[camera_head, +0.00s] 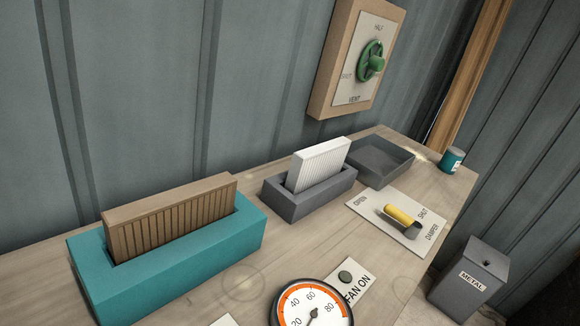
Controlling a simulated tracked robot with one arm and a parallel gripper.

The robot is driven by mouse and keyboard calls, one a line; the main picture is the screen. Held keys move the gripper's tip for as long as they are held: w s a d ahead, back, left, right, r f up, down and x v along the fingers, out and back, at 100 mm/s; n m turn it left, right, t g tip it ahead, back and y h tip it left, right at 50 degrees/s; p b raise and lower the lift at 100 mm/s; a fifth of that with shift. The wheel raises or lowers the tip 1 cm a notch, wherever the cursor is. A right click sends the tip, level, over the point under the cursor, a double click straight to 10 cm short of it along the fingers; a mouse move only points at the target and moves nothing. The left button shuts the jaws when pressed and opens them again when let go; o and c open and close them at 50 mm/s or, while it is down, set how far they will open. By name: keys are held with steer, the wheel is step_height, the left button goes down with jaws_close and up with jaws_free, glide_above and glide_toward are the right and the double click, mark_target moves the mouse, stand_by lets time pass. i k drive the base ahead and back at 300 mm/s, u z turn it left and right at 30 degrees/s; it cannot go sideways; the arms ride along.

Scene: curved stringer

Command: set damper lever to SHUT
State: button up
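The damper lever (400,214) has a yellow handle on a dark base. It is on a white plate (377,219) on the right part of the bench. OPEN is printed at the plate's left and SHUT at its upper right, with DAMPER along the right edge. The yellow handle lies low and slanted between the OPEN and SHUT words; I cannot tell for sure which one it is set to. My gripper does not show in this view.
A teal holder (180,262) with a brown pleated filter and a grey holder (310,203) with a white filter stand on the bench. Also there are a grey tray (378,161), a can (452,160), a gauge (312,308) and a FAN ON button (345,277). A green vent wheel (371,62) is on the wall. A METAL bin (474,282) stands beyond the bench.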

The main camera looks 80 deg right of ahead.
mark_target(413, 228)
steer(key=z, duration=2.1)
steer(key=k, duration=0.55)
steer(key=z, duration=0.15)
